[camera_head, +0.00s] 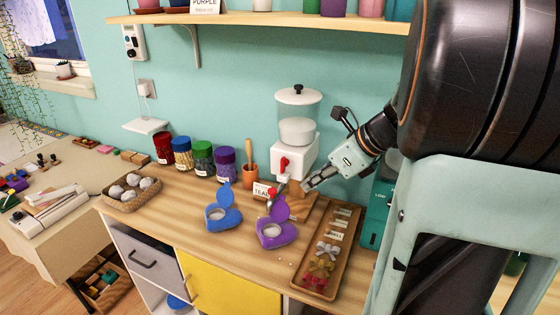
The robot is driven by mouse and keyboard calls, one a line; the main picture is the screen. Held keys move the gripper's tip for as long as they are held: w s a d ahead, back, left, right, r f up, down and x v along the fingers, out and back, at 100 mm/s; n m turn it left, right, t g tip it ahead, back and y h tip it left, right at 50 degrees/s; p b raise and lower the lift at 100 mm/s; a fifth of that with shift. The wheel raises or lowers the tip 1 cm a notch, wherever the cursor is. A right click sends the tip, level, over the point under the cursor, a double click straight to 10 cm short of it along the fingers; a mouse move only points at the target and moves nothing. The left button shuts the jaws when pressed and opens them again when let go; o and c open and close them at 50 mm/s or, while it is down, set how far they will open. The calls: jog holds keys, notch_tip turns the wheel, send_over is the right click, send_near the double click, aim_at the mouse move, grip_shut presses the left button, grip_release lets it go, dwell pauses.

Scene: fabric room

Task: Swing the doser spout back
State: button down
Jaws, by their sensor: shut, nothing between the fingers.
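The doser (290,152) stands on the wooden counter against the wall, with a clear lidded hopper on a white body. A red part (284,164) shows on its front. Below it, a small grey spout-like piece with a red ball (272,191) points down to the front left, above the heart-shaped containers. My gripper (305,187) comes in from the right, just right of the doser's lower front. Its fingers are shut and empty. I cannot tell whether they touch the doser or its wooden base.
A blue heart-shaped container (226,222) and a purple one (278,235) stand open in front. A wooden tray (311,283) with flower shapes lies to the right. Several lidded jars (203,158), a terracotta pot (250,176) and a basket (130,199) stand left. A shelf (270,22) runs above.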

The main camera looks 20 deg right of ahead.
aim_at(275, 192)
jog(key=w+a+f, duration=0.1)
jog(key=w, duration=0.1)
jog(key=w+a+f, duration=0.1)
jog(key=w+f, duration=0.1)
jog(key=w+a+f, duration=0.1)
jog(key=a, duration=0.1)
jog(key=shift+w+f, duration=0.4)
jog(key=shift+a, duration=0.1)
jog(key=shift+w+a+m+h, duration=0.25)
jog(key=shift+a+m+h, duration=0.3)
jog(key=shift+m, duration=0.25)
